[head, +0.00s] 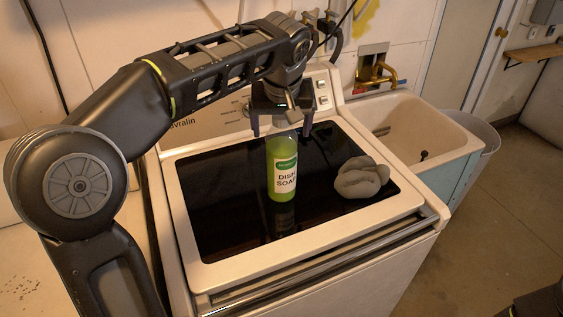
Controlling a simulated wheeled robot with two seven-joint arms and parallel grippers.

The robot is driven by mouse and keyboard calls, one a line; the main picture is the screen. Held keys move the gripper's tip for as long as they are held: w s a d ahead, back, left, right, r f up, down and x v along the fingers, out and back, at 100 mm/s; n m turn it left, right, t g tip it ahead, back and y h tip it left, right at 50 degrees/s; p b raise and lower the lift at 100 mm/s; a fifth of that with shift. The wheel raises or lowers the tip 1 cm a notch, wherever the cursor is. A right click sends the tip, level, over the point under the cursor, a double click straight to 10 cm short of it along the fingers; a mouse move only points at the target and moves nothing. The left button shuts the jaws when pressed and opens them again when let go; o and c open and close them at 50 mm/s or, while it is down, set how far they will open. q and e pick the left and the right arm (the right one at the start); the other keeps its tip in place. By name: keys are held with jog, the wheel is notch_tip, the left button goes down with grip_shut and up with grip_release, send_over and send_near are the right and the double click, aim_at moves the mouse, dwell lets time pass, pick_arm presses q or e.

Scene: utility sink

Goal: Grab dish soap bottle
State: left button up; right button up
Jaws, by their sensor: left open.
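The dish soap bottle (282,172) is green with a white and green label and stands upright on the dark glass lid of the washing machine (222,207). My left gripper (281,128) is above and around the bottle's top, pointing down. Its fingers are apart, one on each side of the bottle's upper part. The bottle's cap is partly hidden by the gripper. I cannot tell whether the fingers touch the bottle. My right gripper is not in view; only a dark part shows at the bottom right corner.
A grey crumpled cloth (361,178) lies on the lid to the right of the bottle. The machine's control panel (228,115) rises behind. A utility sink (425,126) stands to the right with a brass faucet (377,72). The lid left of the bottle is clear.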

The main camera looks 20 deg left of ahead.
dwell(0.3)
pick_arm(q)
jog(key=shift+r, duration=0.1)
grip_shut()
dwell(0.8)
